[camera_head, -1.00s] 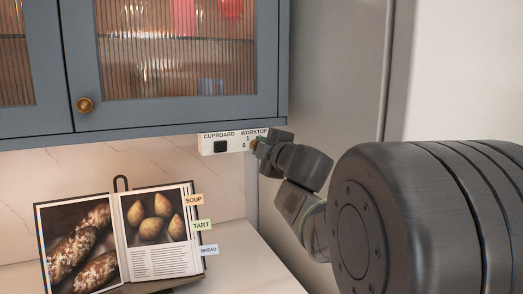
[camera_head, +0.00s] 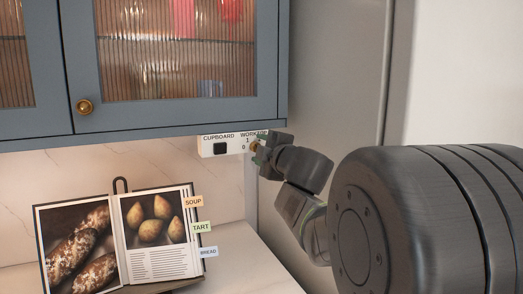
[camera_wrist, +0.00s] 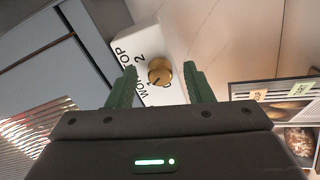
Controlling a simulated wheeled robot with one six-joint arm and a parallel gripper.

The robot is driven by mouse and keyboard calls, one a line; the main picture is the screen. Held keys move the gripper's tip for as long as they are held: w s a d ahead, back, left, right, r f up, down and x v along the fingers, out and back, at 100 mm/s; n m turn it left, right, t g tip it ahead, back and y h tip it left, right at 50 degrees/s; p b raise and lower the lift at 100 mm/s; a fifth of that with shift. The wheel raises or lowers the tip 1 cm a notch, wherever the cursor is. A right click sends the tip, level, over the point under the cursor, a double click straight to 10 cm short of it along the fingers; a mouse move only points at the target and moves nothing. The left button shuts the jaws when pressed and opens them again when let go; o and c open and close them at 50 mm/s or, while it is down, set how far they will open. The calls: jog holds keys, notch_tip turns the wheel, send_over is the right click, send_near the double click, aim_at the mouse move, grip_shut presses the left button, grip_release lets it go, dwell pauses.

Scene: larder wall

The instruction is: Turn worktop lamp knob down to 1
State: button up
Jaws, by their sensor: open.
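The worktop lamp knob (camera_wrist: 159,72) is a round brass knob on a white switch panel (camera_wrist: 148,34) under the wall cupboard. A printed 2 shows beside it in the wrist view; 1 and 0 show near it in the head view. I cannot tell which number it points to. My gripper (camera_wrist: 160,66) is open, its two green fingers standing apart on either side of the knob, with gaps visible. In the head view, my gripper (camera_head: 261,149) is at the panel's right end and partly covers the knob and the WORKTOP label.
A black cupboard switch (camera_head: 220,149) is on the panel's left. The blue-grey cupboard (camera_head: 180,115) is just above. An open recipe book (camera_head: 155,260) with coloured tabs stands below left. The pale worktop (camera_head: 250,265) is clear right of the book.

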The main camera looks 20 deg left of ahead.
jog(key=p+v, duration=0.1)
jog(key=v, duration=1.2)
jog(key=shift+s+d+p, duration=0.25)
jog(key=shift+p, duration=0.1)
jog(key=b+x, duration=0.1)
jog(key=x, duration=1.2)
jog(key=shift+w+a+b, duration=0.3)
jog(key=shift+b, duration=0.05)
